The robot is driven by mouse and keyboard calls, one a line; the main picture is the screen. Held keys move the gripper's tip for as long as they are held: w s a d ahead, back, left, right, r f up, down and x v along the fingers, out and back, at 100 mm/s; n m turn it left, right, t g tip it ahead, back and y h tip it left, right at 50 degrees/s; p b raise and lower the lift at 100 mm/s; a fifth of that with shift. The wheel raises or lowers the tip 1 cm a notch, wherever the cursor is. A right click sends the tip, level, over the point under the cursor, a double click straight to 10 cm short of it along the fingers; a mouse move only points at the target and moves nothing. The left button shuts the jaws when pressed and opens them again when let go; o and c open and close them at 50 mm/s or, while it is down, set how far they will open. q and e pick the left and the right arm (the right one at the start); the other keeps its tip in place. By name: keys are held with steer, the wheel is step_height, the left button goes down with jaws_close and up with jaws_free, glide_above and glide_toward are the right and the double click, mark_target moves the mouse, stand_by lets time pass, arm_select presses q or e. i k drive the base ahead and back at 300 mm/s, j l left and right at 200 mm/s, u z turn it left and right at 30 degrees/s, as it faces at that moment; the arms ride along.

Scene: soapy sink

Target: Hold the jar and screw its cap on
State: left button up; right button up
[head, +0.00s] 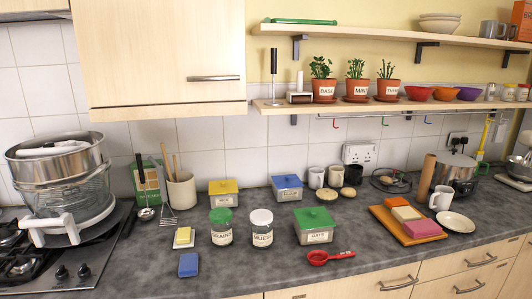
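Two glass jars stand side by side on the dark worktop near the middle of the head view. The left jar (221,234) has a pale label and a green cap (220,215) on its top. The right jar (262,234) has a label that seems to read MUESLI, and a white cap (262,216) sits on its top. Both jars are upright and apart from each other. I cannot tell how tightly either cap sits. No other loose jar cap is clear to me. Neither of my grippers shows in this view.
A green tin (314,237) stands right of the jars, with a red scoop (330,257) in front. A yellow sponge (184,235) and blue sponge (188,265) lie left. A steamer stack (65,185) occupies the hob. The front worktop has free room.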

mark_target(222, 234)
steer(key=i+j, duration=0.15)
steer(key=j, duration=0.2)
steer(key=i+j+z, duration=0.15)
steer(key=j, duration=0.2)
steer(key=i+j, duration=0.2)
steer(key=j, duration=0.15)
steer(key=z, duration=0.05)
